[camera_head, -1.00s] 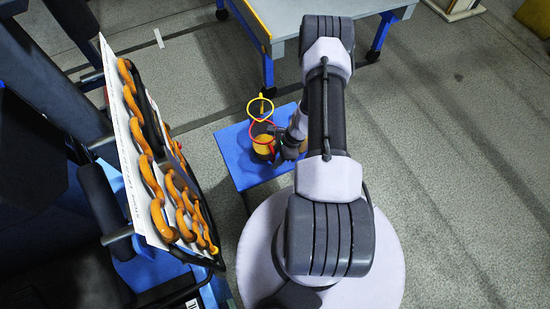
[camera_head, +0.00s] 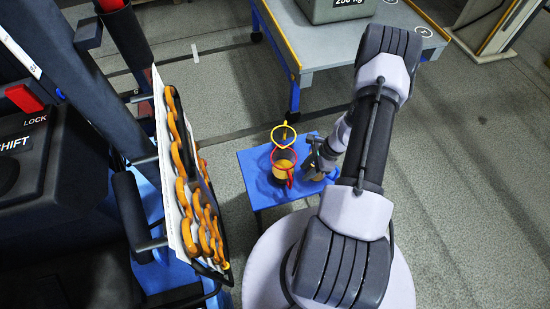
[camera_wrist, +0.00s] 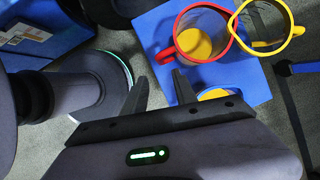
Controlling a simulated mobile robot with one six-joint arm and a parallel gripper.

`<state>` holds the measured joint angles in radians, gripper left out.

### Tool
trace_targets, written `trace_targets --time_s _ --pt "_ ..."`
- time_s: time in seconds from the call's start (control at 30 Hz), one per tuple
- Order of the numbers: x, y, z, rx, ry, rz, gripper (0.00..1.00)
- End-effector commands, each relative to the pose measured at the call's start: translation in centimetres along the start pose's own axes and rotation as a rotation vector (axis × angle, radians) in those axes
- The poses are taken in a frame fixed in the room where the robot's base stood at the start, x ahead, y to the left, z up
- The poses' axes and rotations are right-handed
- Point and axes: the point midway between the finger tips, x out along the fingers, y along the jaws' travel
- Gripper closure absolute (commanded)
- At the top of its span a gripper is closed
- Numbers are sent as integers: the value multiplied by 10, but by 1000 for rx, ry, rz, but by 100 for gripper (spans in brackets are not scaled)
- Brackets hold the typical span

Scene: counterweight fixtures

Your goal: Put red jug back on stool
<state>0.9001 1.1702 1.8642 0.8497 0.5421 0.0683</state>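The red jug (camera_head: 284,168), with red rim and handle and yellowish contents, stands upright on the blue stool (camera_head: 255,187). It also shows in the wrist view (camera_wrist: 199,38), its handle toward my gripper. My gripper (camera_head: 318,163) is just right of the jug in the head view. In the wrist view my gripper (camera_wrist: 159,76) has its two fingers spread, with nothing between them.
A yellow-rimmed jug (camera_head: 284,136) is behind the red one, by the stool's far edge. A yellow round thing (camera_wrist: 213,95) is partly hidden by my gripper. A grey table (camera_head: 330,40) with a weight block (camera_head: 335,10) stands behind. A panel with orange coils (camera_head: 190,180) stands left.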

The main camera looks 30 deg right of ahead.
Motion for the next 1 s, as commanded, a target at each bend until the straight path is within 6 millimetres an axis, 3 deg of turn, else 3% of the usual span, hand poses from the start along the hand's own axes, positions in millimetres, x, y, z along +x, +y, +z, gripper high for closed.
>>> trace_targets --time_s 0.07,0.13,0.17,0.2,0.27,0.3,0.37,0.4,0.5,0.6,0.7,0.8,1.0 --pt "-19 -14 17 -65 8 -13 66" --pt "-58 -36 56 -201 23 -34 66" --pt "-79 -43 79 -278 31 -42 66" --pt "-108 -50 115 -391 42 -54 66" --pt "-151 -49 172 -568 61 -69 66" --pt "-179 -41 209 -689 75 -79 66" --pt "-218 -18 262 -873 100 -95 66" --pt "-242 4 294 -998 119 -108 66" --pt "-292 70 350 -1295 176 -147 66" --pt "-321 130 371 -1525 235 -190 66" --pt "-335 169 373 -1670 281 -228 66" --pt "-340 186 371 -1738 305 -249 66" --pt "-342 189 370 -1752 312 -253 66"
